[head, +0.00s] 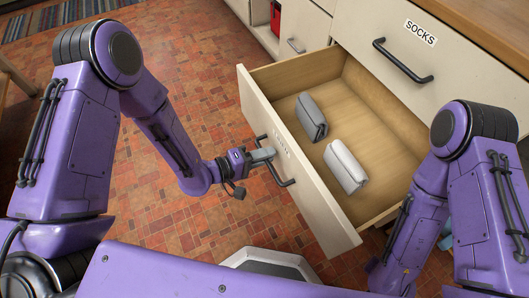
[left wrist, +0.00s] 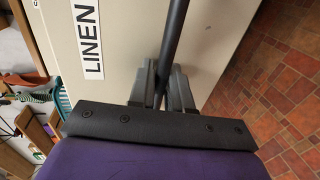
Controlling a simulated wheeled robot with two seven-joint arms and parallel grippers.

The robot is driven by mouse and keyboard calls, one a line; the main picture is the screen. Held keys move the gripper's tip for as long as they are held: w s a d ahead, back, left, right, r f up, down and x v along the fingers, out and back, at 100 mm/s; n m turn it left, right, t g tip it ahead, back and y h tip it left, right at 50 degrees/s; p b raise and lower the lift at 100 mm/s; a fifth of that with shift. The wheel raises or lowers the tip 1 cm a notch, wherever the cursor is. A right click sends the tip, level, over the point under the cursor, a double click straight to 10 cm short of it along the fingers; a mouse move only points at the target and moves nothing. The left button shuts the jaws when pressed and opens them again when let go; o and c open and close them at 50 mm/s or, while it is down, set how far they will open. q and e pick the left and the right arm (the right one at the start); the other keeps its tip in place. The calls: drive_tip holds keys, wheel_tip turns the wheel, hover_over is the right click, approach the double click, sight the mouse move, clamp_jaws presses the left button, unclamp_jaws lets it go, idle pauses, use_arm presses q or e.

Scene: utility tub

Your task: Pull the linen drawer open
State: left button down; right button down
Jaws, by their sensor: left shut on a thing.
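The linen drawer (head: 252,102) stands pulled well out of the cabinet in the head view, with its wooden inside showing. Its black bar handle (head: 287,181) is on the cream front. My left gripper (head: 266,154) is shut on this handle near its upper left end. In the left wrist view the gripper fingers (left wrist: 160,88) close around the dark bar (left wrist: 175,30), beside the LINEN label (left wrist: 88,42). My right arm shows at the right of the head view, but its gripper is hidden.
A dark grey folded cloth (head: 311,117) and a light grey one (head: 346,166) lie in the drawer. The closed SOCKS drawer (head: 375,28) is above it. Open brick-patterned floor (head: 190,70) lies left of the drawer.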

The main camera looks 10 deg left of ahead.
use_arm(q)
drive_tip(key=c, duration=1.3)
unclamp_jaws()
drive_tip(key=p+v, duration=0.1)
drive_tip(key=v, duration=0.9)
drive_tip(key=shift+s+a+p, duration=0.15)
drive_tip(key=shift+a+p, duration=0.1)
drive_tip(key=shift+p, duration=0.05)
